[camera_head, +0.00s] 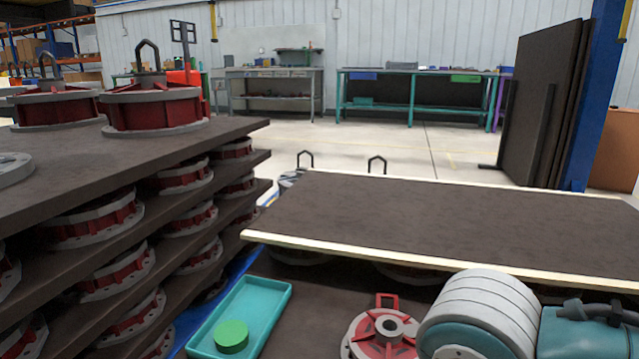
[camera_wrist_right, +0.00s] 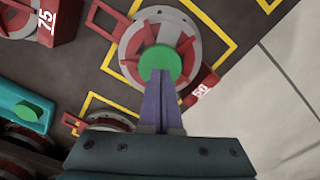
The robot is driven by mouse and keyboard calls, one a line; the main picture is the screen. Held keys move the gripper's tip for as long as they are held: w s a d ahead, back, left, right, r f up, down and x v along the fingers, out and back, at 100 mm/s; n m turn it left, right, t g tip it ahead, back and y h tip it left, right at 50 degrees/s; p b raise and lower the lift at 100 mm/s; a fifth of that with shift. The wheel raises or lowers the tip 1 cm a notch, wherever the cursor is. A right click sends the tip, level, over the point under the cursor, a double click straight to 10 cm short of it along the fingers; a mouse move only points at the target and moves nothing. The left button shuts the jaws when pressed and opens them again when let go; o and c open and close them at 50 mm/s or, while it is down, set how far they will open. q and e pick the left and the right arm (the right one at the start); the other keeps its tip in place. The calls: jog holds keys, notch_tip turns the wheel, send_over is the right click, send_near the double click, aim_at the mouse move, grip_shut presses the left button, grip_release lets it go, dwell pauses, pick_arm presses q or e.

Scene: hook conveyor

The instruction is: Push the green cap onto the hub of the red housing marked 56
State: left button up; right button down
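In the right wrist view, a green cap (camera_wrist_right: 160,62) sits over the centre of a red and grey round housing (camera_wrist_right: 137,38). Its red tag (camera_wrist_right: 203,86) shows a number like 50 or 56; the last digit is unclear. My right gripper (camera_wrist_right: 162,76) has its purple fingers together, tips over the near part of the cap. I cannot tell whether the tips touch it or how deep it sits. In the head view, my right arm covers that area and the gripper is hidden. My left gripper is not in view.
A teal tray (camera_head: 270,298) holds another green cap (camera_head: 231,337). A red housing (camera_head: 383,337) with a bare hub lies right of it. A housing marked 75 (camera_wrist_right: 46,22) is at the wrist view's upper left. Stacked boards with housings stand left; a dark panel (camera_head: 450,215) lies ahead.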

jog(key=shift+f, duration=0.15)
dwell(0.6)
jog(key=shift+f+b, duration=0.6)
jog(key=shift+f, duration=0.1)
jog(key=shift+r+p, duration=0.5)
jog(key=shift+p, duration=0.05)
notch_tip(320, 180, up, 6)
jog(key=p, duration=0.7)
jog(key=shift+r, duration=0.1)
